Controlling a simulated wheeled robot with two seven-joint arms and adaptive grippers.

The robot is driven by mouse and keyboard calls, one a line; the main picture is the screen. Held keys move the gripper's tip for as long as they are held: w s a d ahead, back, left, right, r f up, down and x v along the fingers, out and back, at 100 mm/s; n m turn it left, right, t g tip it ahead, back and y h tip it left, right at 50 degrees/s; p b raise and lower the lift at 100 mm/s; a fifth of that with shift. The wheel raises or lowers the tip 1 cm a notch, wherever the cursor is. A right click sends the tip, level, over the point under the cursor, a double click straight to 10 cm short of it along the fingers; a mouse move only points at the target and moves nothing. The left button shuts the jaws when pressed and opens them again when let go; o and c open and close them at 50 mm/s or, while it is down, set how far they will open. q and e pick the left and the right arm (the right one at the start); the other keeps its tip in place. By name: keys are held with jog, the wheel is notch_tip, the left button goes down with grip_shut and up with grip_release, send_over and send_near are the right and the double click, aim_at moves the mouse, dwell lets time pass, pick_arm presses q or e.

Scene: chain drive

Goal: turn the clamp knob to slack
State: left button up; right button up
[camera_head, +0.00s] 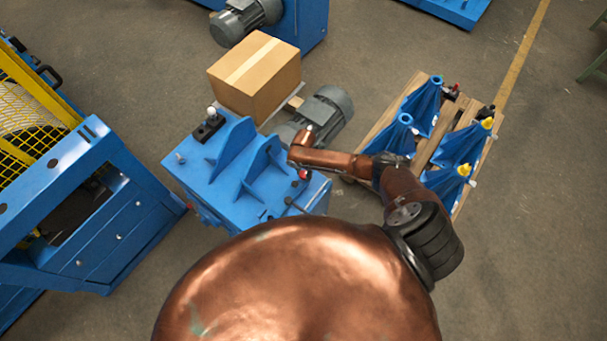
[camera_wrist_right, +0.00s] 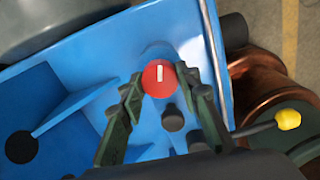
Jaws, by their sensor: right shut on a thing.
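The clamp knob (camera_wrist_right: 159,79) is round and red with a white mark on its face. In the right wrist view it sits between the two fingertips of my right gripper (camera_wrist_right: 161,80), which is shut on it. The white mark points nearly straight up and down in that view. In the head view my right arm reaches over the blue machine housing (camera_head: 215,184), and the gripper is mostly hidden beneath the arm. My left gripper is not in view.
A black lever with a yellow tip (camera_wrist_right: 288,120) is right of the fingers. A cardboard box (camera_head: 255,75) and a grey motor (camera_head: 328,112) stand behind the housing. A pallet (camera_head: 420,92) with blue stands is at right. A blue machine with yellow mesh (camera_head: 30,125) stands left.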

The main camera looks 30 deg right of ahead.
aim_at(304, 174)
jog(key=shift+s+n, duration=0.1)
jog(key=shift+n, duration=0.5)
jog(key=shift+a, duration=0.1)
jog(key=o, duration=1.2)
jog(key=shift+c, duration=0.2)
notch_tip(304, 174, up, 12)
